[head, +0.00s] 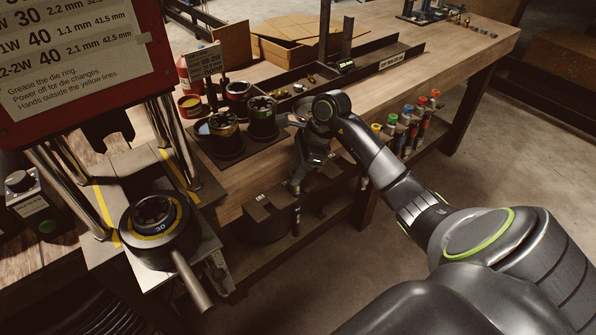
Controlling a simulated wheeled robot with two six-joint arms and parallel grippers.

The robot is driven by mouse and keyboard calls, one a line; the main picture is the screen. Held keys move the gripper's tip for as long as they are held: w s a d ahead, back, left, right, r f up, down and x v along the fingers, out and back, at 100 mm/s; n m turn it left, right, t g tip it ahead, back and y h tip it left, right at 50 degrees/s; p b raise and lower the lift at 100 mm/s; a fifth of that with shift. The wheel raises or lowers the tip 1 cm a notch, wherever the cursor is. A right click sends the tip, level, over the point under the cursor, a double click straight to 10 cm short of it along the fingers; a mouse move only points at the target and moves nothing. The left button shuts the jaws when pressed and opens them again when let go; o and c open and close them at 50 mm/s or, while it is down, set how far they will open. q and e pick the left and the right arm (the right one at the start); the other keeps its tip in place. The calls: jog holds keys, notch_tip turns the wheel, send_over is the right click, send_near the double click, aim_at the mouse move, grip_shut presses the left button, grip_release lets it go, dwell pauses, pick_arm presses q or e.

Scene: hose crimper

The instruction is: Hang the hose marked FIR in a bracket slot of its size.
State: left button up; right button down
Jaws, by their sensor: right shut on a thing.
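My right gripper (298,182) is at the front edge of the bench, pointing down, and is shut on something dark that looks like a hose. The grip itself is small and partly hidden by the wrist. Dark parts (268,218) show below the gripper, under the bench edge; I cannot tell whether they belong to the held hose. Several hose ends with coloured caps (405,118) stand in a row along the bench edge, right of the gripper. No FIR marking is readable. My left gripper is not in view.
The crimper with its red sign (75,62) and round die head (157,228) stands at the left. Dark die cups (262,118) stand on a mat behind the gripper. A long tray (350,72) lies farther back. Floor is open to the right.

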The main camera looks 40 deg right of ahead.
jog(key=c, duration=1.1)
grip_release()
jog(key=b+v, duration=0.3)
jog(key=v, duration=1.4)
jog(key=shift+r, duration=0.3)
jog(key=shift+a, duration=0.1)
